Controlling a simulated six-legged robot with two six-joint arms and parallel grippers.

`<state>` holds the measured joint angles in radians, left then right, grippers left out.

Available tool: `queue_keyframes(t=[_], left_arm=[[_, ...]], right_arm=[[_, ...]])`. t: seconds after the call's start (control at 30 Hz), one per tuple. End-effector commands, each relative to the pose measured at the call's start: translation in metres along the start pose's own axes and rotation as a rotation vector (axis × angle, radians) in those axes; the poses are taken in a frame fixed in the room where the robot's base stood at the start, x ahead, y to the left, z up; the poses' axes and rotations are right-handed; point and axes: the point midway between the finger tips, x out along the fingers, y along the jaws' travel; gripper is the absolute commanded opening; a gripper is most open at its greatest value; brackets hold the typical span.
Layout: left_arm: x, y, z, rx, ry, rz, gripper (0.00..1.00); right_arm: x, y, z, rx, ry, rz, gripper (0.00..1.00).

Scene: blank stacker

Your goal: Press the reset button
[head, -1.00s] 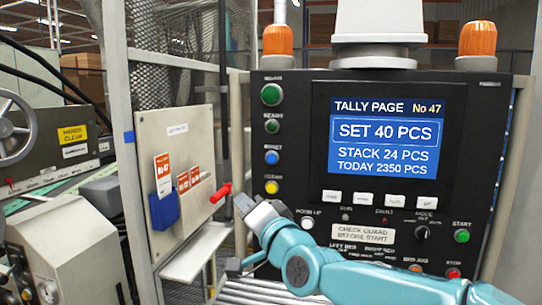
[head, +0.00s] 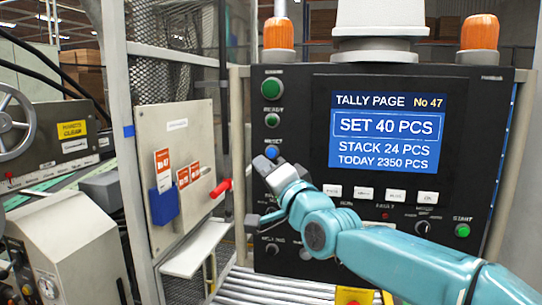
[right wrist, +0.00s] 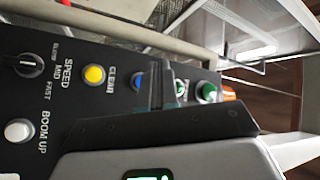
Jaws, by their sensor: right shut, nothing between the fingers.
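The reset button is a round blue button (head: 272,152) under the RESET label, in the left column of the black control panel (head: 300,106). My right gripper (head: 266,166) is shut and empty, with its tip just below the blue button in the head view. In the right wrist view the blue button (right wrist: 137,81) shows beside my dark fingers (right wrist: 168,92), which hide part of it. I cannot tell whether the fingertips touch it; it does not look visibly pushed in. My left gripper is not in view.
Green buttons sit above the blue one. A yellow button (right wrist: 95,75) marked CLEAR and a white button (right wrist: 19,132) lie on its other side. A board with a red handle (head: 221,188) and blue holder (head: 164,206) stands left of the panel. Rollers (head: 275,285) run below.

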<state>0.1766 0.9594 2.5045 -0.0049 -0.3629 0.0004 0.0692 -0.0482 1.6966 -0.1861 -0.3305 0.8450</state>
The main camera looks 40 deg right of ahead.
Motion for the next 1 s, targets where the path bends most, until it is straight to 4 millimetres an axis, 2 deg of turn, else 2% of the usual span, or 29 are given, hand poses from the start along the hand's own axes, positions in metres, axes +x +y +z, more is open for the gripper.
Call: queue_keyframes(t=[0.03, 0.1, 0.4, 1.0], left_arm=[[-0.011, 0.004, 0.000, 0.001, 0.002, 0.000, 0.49], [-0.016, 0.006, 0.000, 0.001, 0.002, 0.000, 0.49], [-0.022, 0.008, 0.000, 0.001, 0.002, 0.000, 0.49], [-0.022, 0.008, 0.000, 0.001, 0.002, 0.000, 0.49]], right_arm=[[0.008, 0.000, -0.007, -0.003, 0.000, 0.004, 0.00], [0.014, 0.005, -0.013, -0.002, 0.000, 0.003, 0.00], [0.033, 0.021, -0.024, 0.000, -0.002, 0.000, 0.00], [0.034, 0.023, -0.025, 0.001, -0.003, -0.001, 0.00]])
